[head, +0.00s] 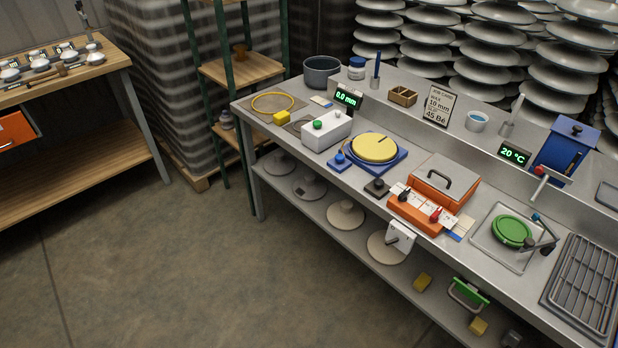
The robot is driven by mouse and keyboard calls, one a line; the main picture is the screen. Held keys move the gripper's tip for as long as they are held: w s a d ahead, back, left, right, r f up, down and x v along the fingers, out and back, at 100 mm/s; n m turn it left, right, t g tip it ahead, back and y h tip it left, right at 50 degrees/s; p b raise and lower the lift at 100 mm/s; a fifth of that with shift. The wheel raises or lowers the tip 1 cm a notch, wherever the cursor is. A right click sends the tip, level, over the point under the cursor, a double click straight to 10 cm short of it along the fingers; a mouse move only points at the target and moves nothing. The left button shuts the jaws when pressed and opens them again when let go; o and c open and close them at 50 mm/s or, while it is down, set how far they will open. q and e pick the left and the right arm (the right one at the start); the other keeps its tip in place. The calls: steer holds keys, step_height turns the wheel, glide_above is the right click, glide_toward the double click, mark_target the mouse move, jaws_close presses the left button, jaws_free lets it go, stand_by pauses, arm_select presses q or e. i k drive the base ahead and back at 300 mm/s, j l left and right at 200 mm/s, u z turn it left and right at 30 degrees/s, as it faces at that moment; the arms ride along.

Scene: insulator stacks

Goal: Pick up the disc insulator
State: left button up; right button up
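Tall stacks of similar pale discs (480,72) stand behind the bench. I cannot tell which disc the task means. Neither of my grippers shows in the head view.
The steel bench top (455,172) carries a yellow turntable (374,148), an orange box (446,184) and a green disc in a tray (511,231). A wooden workbench (80,68) stands at left. Open concrete floor (220,270) lies in front.

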mark_target(310, 187)
steer(key=i+j+z, duration=0.1)
steer(key=i+j, duration=0.2)
steer(key=i+j+z, duration=0.1)
steer(key=i+j, duration=0.25)
steer(key=j, duration=0.15)
steer(key=i+j+z, duration=0.15)
steer(key=i+j, duration=0.15)
steer(key=j, duration=0.15)
steer(key=i+j+z, duration=0.1)
steer(key=i+j, duration=0.15)
steer(key=j, duration=0.2)
